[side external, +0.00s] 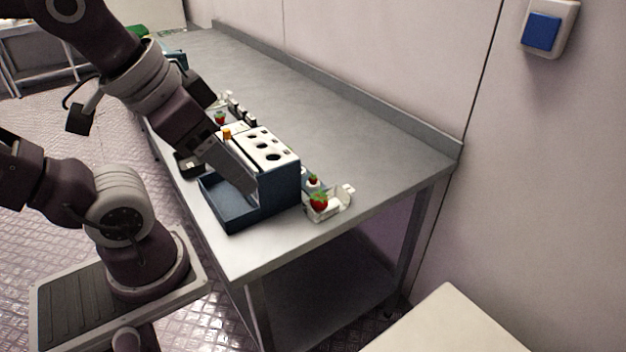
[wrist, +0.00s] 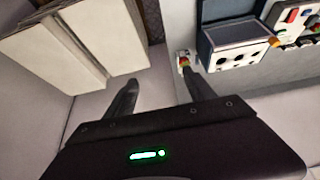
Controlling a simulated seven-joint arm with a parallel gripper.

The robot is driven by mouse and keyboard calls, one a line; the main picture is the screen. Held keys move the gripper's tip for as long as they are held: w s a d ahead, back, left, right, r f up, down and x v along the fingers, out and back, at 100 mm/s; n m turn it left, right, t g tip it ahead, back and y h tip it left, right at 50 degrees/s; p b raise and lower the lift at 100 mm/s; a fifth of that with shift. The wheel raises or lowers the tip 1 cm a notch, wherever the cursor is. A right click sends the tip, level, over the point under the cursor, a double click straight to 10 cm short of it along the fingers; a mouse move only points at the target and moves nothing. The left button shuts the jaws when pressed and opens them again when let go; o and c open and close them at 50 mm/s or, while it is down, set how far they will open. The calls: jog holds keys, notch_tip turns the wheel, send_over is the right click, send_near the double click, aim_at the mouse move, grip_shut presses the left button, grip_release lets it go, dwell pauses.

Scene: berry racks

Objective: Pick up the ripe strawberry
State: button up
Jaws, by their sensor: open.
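A red strawberry (side external: 319,202) with green leaves sits at a small white holder (side external: 338,208) near the table's front right corner. A smaller red strawberry (side external: 313,180) is just behind it. Another red berry (side external: 220,117) is farther back, beyond the rack. In the wrist view a red and yellow-green berry (wrist: 184,63) shows small, near the tip of the right finger; I cannot tell which berry it is. My gripper (wrist: 160,85) is open, with nothing between its fingers. In the side view my arm's end is over the blue rack, and its fingertips are hard to make out.
A blue rack with a white holed top (side external: 268,148) and a low tray (side external: 235,212) stands beside the berries; it also shows in the wrist view (wrist: 235,55). Small black and white items (side external: 240,108) lie behind it. The table's right rear (side external: 370,140) is clear.

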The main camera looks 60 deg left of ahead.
jog(key=c, duration=0.4)
jog(key=shift+c, duration=0.2)
